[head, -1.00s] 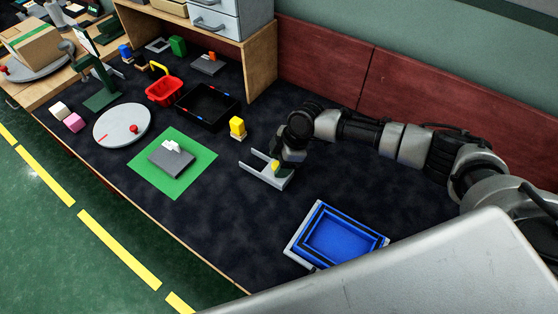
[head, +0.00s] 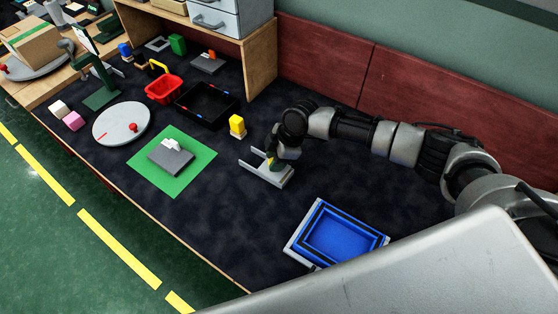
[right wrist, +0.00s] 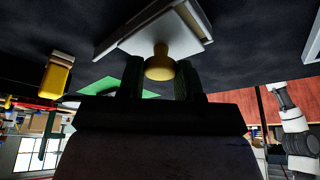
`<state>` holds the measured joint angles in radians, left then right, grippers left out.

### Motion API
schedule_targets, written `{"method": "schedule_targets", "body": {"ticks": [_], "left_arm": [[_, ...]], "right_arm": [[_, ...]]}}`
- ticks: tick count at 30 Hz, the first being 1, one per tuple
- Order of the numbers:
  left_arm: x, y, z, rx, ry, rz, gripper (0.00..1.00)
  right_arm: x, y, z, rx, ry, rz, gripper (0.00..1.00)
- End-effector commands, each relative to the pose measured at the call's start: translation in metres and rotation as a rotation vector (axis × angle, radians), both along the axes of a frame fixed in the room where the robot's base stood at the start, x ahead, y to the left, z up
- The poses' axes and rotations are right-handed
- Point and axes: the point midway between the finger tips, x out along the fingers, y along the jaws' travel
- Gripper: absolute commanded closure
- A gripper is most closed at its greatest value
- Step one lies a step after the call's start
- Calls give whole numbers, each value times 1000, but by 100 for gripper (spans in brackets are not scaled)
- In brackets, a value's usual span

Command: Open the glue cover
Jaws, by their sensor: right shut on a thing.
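A light grey holder (head: 279,180) with projecting arms lies on the dark tabletop, and a yellow knob (head: 270,165) stands on it. My right gripper (head: 271,158) is at this knob. In the right wrist view, the rounded yellow knob (right wrist: 160,66) sits between the two dark fingers of the right gripper (right wrist: 159,78), which is shut on it. The pale plate (right wrist: 150,37) of the holder shows beyond it. I cannot tell for certain which part is the glue cover. My left gripper is not in view.
A yellow-and-white block (head: 237,127) stands behind and left of the holder. A green mat (head: 147,179) with a grey block (head: 171,161) lies to the left. A blue tray (head: 338,238) is at the front right. A black tray (head: 207,118) and red basket (head: 164,90) are farther back.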

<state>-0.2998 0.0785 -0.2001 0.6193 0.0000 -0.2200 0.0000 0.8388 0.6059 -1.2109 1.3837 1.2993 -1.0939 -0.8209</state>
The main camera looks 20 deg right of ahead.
Motion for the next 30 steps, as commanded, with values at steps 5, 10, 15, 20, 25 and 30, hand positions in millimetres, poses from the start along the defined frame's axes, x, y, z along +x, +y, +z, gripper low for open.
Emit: {"method": "schedule_targets", "body": {"ticks": [5,10,15,20,25,30], "left_arm": [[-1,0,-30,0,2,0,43],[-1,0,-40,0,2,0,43],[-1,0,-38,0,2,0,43],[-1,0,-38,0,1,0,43],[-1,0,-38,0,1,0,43],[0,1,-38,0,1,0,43]], "right_arm": [[35,27,-5,3,-8,-1,100],[51,39,-1,2,-5,-2,100],[52,40,1,1,-2,-2,100],[52,40,1,1,-2,-2,64],[52,40,1,1,-2,-2,40],[52,40,1,1,-2,-1,40]]}}
